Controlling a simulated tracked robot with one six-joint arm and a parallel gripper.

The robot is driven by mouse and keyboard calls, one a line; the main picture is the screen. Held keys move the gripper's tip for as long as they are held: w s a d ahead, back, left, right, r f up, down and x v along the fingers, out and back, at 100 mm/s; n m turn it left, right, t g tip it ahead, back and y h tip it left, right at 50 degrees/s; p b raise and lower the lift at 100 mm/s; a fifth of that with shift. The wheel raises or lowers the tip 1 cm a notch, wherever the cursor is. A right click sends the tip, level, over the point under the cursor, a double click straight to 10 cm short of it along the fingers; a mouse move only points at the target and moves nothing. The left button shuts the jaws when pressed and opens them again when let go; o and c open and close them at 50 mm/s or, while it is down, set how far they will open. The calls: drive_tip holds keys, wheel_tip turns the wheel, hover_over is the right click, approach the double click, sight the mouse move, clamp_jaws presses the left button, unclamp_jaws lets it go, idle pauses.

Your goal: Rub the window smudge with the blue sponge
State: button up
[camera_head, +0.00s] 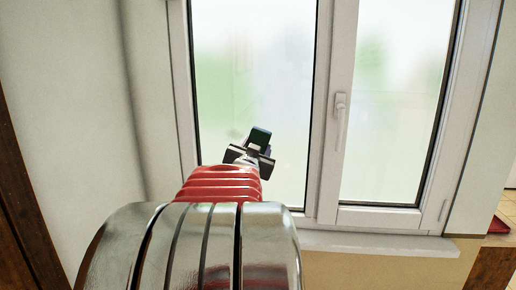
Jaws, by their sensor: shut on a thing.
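My gripper (251,154) is in front of the left window pane (225,70), near its lower middle. It is shut on a small dark blue-green block, which looks like the blue sponge (261,137). The sponge sticks up past the fingertips, tilted a little. I cannot tell whether it touches the glass. The smudge does not show clearly; the left pane is only hazy, with blurred green and white behind it. My arm covers part of the pane's lower area.
The right pane (392,100) has a white handle (340,122) on its frame. A white sill (375,244) runs below the window. A pale wall (65,90) is on the left, with dark wood (25,215) at the edge. A red object (498,225) lies at the far right.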

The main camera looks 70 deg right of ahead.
drive_tip(key=shift+w, duration=0.5)
drive_tip(key=shift+w, duration=0.15)
drive_tip(key=shift+w+a, duration=0.2)
drive_tip(key=shift+w, duration=0.65)
drive_tip(key=shift+w+a, duration=0.15)
drive_tip(key=shift+w, duration=0.65)
drive_tip(key=shift+w+a, duration=0.2)
drive_tip(key=shift+w, duration=1.65)
drive_tip(key=shift+w, duration=0.1)
drive_tip(key=shift+w+a, duration=0.2)
drive_tip(key=shift+w, duration=0.65)
drive_tip(key=shift+w+a, duration=0.15)
drive_tip(key=shift+w, duration=0.7)
drive_tip(key=shift+s+a, duration=0.1)
